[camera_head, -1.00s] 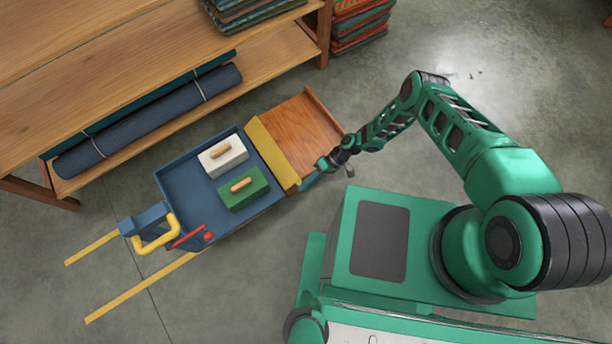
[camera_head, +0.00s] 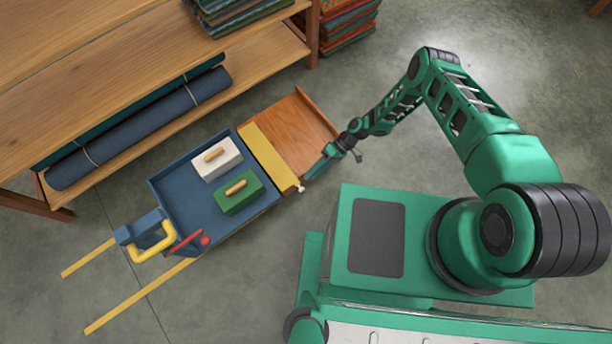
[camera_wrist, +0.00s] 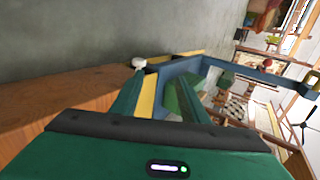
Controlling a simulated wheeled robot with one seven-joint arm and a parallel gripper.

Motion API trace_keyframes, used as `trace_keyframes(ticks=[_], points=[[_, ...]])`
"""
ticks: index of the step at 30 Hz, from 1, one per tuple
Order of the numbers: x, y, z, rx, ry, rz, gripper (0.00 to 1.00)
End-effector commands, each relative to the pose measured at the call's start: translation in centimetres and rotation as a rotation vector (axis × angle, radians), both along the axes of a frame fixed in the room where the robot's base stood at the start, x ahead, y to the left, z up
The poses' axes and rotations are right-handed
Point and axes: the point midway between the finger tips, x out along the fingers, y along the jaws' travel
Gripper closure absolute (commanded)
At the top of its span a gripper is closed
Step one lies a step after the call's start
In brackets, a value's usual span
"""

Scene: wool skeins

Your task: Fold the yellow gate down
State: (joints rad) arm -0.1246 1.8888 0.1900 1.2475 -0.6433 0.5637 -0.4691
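The yellow gate (camera_head: 265,157) is a long strip across the end of the blue cart (camera_head: 192,218), between its tray and a wooden platform (camera_head: 293,132). I cannot tell its exact tilt. A white knob (camera_head: 300,188) sits at its near end. My gripper (camera_head: 314,170) is above the near edge of the platform, right of the knob and apart from it. In the wrist view, the two green fingers (camera_wrist: 160,95) are spread with a gap. The gate (camera_wrist: 149,97) shows beyond the gap, and the knob (camera_wrist: 138,62) is past the left finger. Nothing is held.
A white block (camera_head: 217,160) and a green block (camera_head: 238,193), both with wooden handles, lie in the cart. A yellow handle (camera_head: 153,246) and red lever (camera_head: 185,243) are at its other end. A wooden shelf (camera_head: 130,85) stands behind.

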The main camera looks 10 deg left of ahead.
Motion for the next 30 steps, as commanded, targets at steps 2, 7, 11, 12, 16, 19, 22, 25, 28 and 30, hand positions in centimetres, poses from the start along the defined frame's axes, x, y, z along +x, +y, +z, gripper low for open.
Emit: trace_keyframes(ticks=[2,7,11,12,16,19,22,25,28,30], points=[[0.8,-0.8,0.7,0.0,0.0,-0.001,0.59],[1.8,-1.8,1.6,0.0,0.0,0.0,0.59],[2.0,-2.1,1.9,0.0,0.0,0.001,0.59],[2.0,-2.1,2.0,0.0,0.001,0.001,0.59],[2.0,-2.1,2.0,0.0,0.0,0.001,0.59],[2.0,-2.1,1.9,0.0,0.0,0.001,0.59],[2.0,-2.1,1.9,0.0,0.0,0.001,0.59],[2.0,-2.1,1.9,0.0,0.0,0.001,0.59],[2.1,-2.1,2.0,0.0,0.0,0.001,0.59],[2.4,-2.2,2.2,-0.005,-0.003,0.002,0.59]])
